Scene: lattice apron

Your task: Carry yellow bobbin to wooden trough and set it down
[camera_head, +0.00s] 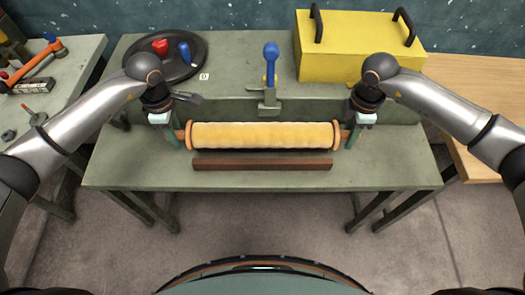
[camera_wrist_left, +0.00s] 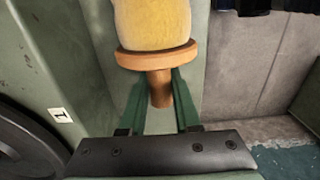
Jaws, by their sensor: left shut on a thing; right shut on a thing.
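The yellow bobbin (camera_head: 263,135) is a long fuzzy roll with orange flanges and a thin spindle at each end, lying level across the bench. My left gripper (camera_head: 180,136) is shut on its left spindle end, and the left wrist view shows green fingers (camera_wrist_left: 158,88) on either side of the orange-brown spindle, below the flange. My right gripper (camera_head: 346,136) is shut on the right spindle end. The wooden trough (camera_head: 262,164) shows as a long dark brown bar just in front of the bobbin. Its inside is hidden, and I cannot tell the bobbin's height above it.
The green bench (camera_head: 120,170) has a raised back ledge with a blue-handled clamp (camera_head: 270,65) behind the bobbin. A dark round tray (camera_head: 180,75) with red and blue items is back left. A yellow box (camera_head: 355,55) is back right. The bench front is clear.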

